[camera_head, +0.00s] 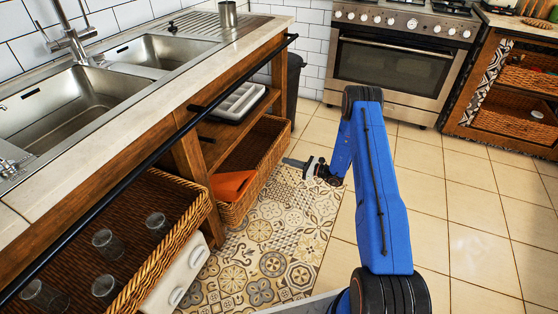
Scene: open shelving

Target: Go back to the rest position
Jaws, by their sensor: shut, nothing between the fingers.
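My gripper (295,162) is at the end of my blue arm, low over the patterned mat in front of the sink unit's shelving. It is small in the view and appears shut, with nothing seen in it. It points left, toward the wicker basket (265,152) on the lower shelf, and seems apart from it. The arm reaches forward and folds down at its far end.
An orange cloth (232,185) lies at the near end of that basket. A nearer wicker tray (160,262) holds several glasses. A grey cutlery tray (237,101) sits on the upper shelf. An oven (392,70) stands at the back. Tiled floor (480,215) to the right is clear.

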